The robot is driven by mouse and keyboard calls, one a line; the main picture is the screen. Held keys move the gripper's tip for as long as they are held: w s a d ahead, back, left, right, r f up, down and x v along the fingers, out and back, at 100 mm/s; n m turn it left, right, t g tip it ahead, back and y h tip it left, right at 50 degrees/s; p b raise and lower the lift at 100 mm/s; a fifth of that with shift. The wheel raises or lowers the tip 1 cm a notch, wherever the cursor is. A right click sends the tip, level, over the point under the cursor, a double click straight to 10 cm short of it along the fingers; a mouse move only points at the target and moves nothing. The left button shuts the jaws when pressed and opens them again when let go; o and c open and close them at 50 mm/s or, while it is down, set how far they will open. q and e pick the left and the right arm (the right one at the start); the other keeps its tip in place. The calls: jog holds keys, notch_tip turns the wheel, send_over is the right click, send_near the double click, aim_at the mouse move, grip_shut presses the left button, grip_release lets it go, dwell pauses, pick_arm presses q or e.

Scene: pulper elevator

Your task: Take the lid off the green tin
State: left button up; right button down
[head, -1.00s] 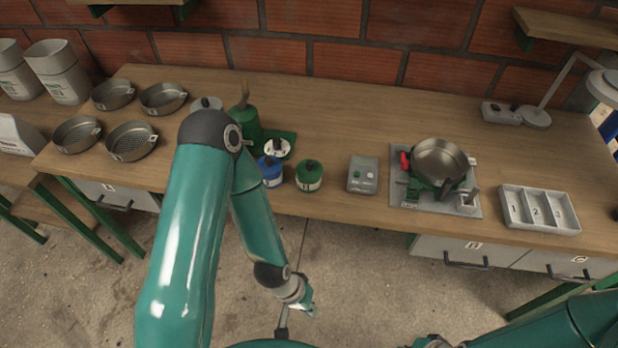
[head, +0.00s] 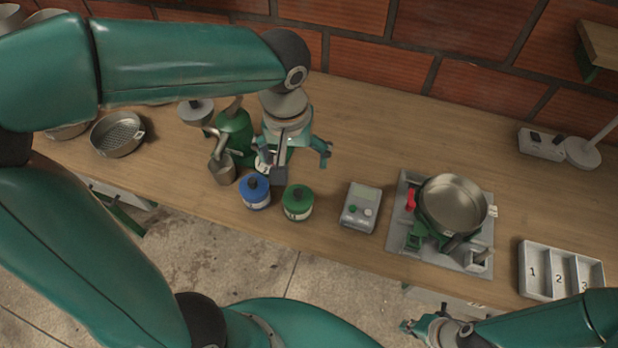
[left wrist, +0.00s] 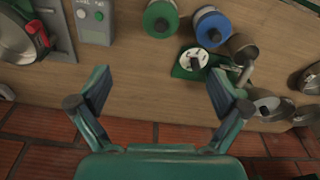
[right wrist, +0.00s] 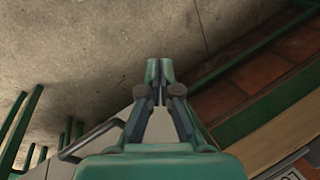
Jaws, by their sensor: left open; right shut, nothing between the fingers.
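The green tin (head: 298,203) stands on the wooden bench, its green knobbed lid on top. It also shows at the top of the left wrist view (left wrist: 161,17). My left gripper (head: 302,165) is open and empty, above the bench and behind the tin. In the left wrist view, my left gripper's fingers (left wrist: 159,88) are spread wide over bare wood, with the tin beyond them. My right gripper (head: 405,327) is shut and empty, low in front of the bench; its closed fingers (right wrist: 159,75) show in the right wrist view against the floor.
A blue tin (head: 255,193) stands close left of the green one. A green grinder (head: 234,132) is behind it. A grey box with buttons (head: 360,207), a burner with a pan (head: 453,203) and a numbered tray (head: 535,272) lie to the right.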

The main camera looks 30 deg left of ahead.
pick_arm(q)
send_over(298, 191)
jog(key=f, duration=1)
jog(key=shift+s+a, duration=0.15)
jog(key=shift+s, duration=0.2)
jog(key=shift+w+f, duration=0.2)
jog(key=shift+f, duration=1.3)
jog(key=shift+w+f, duration=0.15)
jog(key=shift+f, duration=1.35)
jog(key=c, duration=1)
